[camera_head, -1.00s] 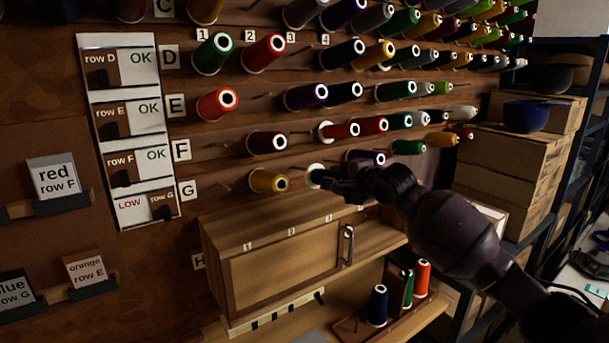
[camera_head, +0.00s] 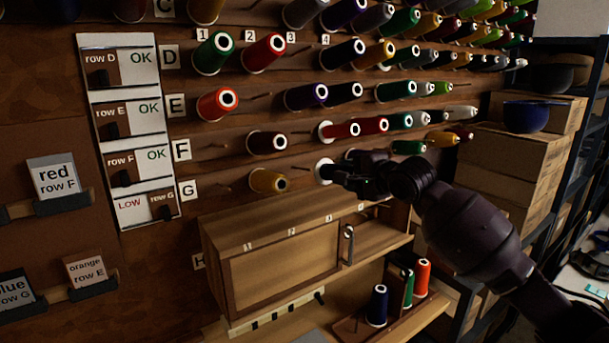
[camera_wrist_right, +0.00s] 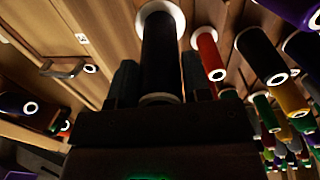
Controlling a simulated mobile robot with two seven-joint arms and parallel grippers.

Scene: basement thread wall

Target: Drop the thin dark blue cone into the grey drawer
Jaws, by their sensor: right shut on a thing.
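My right gripper (camera_head: 345,178) is at row G of the thread wall, shut on a dark cone. In the right wrist view the dark cone (camera_wrist_right: 160,55) lies between the two fingers (camera_wrist_right: 158,80), its wide white base end pointing away from the gripper. Its colour looks nearly black there, so I cannot confirm dark blue. In the head view only its white base (camera_head: 323,171) shows clearly; the gripper hides most of the rest. I cannot make out a grey drawer for certain; a small grey surface (camera_head: 311,337) shows at the bottom edge. My left gripper is not in view.
A wooden cabinet (camera_head: 285,275) with a metal handle (camera_head: 349,245) is below row G. A tray (camera_head: 350,328) holds blue, green and orange cones. A gold cone (camera_head: 268,181) sits left of the gripper. Cardboard boxes (camera_head: 510,165) stand at right.

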